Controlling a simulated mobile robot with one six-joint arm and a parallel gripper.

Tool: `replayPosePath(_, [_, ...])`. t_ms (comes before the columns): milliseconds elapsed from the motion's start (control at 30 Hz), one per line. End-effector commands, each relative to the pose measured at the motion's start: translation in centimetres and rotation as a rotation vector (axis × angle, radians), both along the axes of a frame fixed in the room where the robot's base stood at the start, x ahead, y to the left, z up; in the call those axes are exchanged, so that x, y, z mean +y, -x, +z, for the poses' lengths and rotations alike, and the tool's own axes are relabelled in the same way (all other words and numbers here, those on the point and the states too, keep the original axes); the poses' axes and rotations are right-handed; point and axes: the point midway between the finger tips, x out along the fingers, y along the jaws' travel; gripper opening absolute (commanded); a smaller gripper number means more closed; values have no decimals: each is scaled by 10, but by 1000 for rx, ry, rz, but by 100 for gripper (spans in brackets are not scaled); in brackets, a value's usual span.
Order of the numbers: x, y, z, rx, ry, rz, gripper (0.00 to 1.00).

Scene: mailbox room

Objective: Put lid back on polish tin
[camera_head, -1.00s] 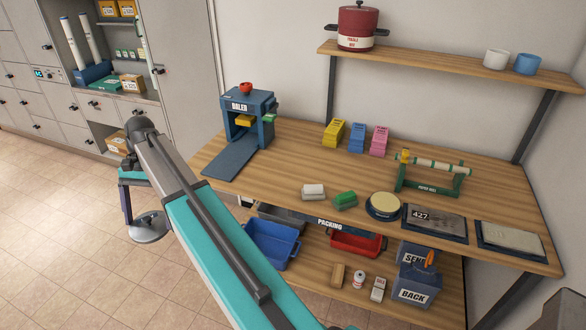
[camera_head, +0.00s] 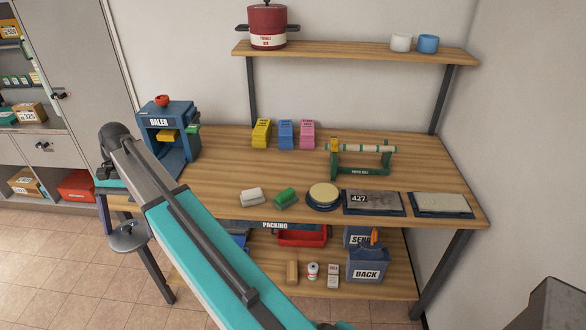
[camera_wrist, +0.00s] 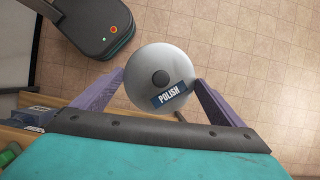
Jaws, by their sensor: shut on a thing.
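My gripper (camera_wrist: 160,78) is shut on the round grey polish lid (camera_wrist: 178,68), which has a dark knob and a blue POLISH label. Its purple fingers grip the lid at opposite sides. In the head view the lid (camera_head: 128,237) hangs off the bench's left front, above the floor. A round, open tin with a cream-coloured top and dark blue rim (camera_head: 322,206) sits near the bench's front edge, well to the right of my gripper. I read no label on it, but it looks like the polish tin.
The paper reel (camera_head: 360,160) stands behind. The baler (camera_head: 167,135) stands at the left.

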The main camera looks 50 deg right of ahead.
Motion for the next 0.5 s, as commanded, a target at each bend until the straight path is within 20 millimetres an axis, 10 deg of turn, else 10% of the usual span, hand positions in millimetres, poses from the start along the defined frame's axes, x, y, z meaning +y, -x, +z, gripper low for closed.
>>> replayPosePath(500, [-2,-1,-1,-1,0,-30,71])
